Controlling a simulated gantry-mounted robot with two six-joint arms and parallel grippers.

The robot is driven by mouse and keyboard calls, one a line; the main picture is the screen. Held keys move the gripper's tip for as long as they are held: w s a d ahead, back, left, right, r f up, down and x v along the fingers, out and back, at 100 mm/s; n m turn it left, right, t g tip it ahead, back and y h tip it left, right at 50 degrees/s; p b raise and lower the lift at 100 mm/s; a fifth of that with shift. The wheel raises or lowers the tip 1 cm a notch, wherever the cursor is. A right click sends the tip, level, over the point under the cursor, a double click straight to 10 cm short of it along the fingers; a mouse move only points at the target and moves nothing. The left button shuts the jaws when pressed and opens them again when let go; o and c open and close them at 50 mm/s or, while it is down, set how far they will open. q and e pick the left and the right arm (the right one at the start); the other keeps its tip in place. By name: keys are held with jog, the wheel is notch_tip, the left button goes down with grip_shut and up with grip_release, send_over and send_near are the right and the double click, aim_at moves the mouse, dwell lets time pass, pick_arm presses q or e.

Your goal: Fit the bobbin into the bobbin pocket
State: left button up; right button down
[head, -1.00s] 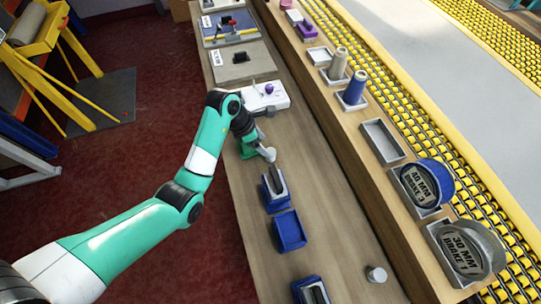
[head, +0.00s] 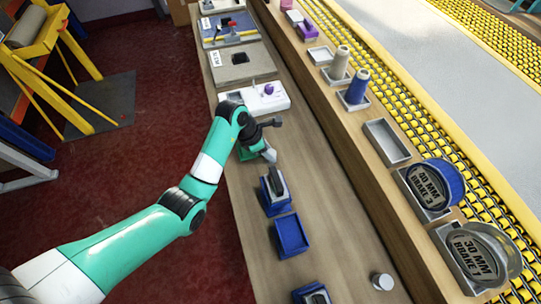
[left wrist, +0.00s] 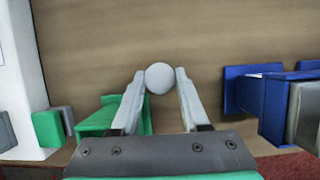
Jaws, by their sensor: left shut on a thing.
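My left gripper (head: 268,152) is over the near side of the wooden table, just in front of the white machine (head: 272,103) with a purple knob. In the left wrist view its two fingers (left wrist: 159,98) are shut on a pale round thing, which looks like the bobbin (left wrist: 159,78), held at the fingertips with brown table behind it. The white machine's edge (left wrist: 20,70) shows at the left of the left wrist view. I cannot make out the bobbin pocket for certain. My right gripper is not in view.
A green holder (left wrist: 98,117) stands beside the fingers. A blue stand (head: 274,192) and a blue tray (head: 290,235) are nearer on the table. A small silver cylinder (head: 382,281) stands at the front right. Bare table lies right of the gripper.

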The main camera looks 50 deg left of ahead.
pick_arm(q)
grip_shut()
notch_tip(320, 180, up, 9)
jog(key=p, duration=0.4)
jog(key=shift+r, duration=0.55)
